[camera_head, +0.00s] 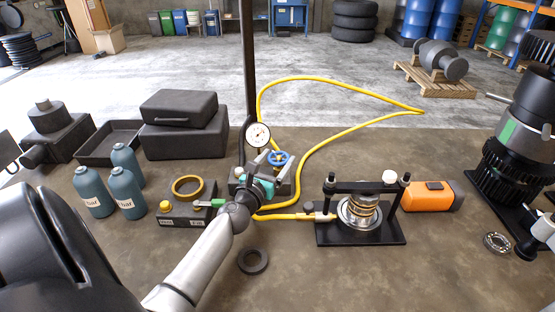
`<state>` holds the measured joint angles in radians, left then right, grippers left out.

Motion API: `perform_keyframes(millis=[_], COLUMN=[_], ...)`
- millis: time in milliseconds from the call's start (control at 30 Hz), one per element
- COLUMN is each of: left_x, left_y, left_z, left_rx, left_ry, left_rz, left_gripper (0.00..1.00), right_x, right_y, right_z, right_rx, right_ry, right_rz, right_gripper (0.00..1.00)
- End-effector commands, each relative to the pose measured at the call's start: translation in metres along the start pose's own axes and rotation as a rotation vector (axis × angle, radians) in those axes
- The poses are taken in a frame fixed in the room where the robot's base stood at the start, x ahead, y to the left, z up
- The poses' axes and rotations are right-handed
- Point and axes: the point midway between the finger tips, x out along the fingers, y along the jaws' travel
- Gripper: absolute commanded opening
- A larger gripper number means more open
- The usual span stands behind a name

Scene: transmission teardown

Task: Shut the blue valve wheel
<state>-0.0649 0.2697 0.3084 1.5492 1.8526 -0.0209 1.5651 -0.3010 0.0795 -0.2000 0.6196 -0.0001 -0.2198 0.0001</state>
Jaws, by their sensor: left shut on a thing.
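The blue valve wheel (279,158) is on the dark valve block behind my left gripper, below and right of a round white pressure gauge (258,136). My left gripper (272,165) comes in from the lower left, with its grey fingers at the wheel and shut on it. The fingers and the teal part of the gripper hide some of the wheel and the block. I cannot tell how far the wheel is turned. My right gripper is not in view.
A yellow hose (330,136) loops behind the valve and runs to a black press fixture (385,229) on the right. Teal bottles (93,193), a yellow ring (187,187) and black cases (180,142) stand left. A dark ring (253,261) lies in front.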

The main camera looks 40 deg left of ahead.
Motion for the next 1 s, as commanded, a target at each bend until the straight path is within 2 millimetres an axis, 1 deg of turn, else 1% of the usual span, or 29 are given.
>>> perform_keyframes(millis=[33, 200, 400, 633, 1000], left_x=[0.0, 0.001, 0.001, 0.001, 0.001], left_y=[0.003, 0.004, 0.005, 0.005, 0.005], left_z=[-0.002, -0.002, -0.002, 0.0, 0.001], left_rx=[0.003, 0.002, 0.002, -0.002, -0.002], left_ry=[0.0, -0.001, -0.002, -0.002, -0.002], left_rz=[-0.034, -0.152, -0.249, -0.301, -0.311], left_gripper=[0.24, 0.24, 0.24, 0.24, 0.24], right_x=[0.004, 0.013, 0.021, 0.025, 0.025], right_y=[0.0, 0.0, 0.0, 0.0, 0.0], right_z=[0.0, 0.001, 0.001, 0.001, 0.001], right_rx=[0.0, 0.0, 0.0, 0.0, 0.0], right_ry=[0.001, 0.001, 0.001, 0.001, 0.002], right_rz=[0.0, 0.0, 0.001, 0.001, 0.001], right_gripper=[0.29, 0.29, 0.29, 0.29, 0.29])
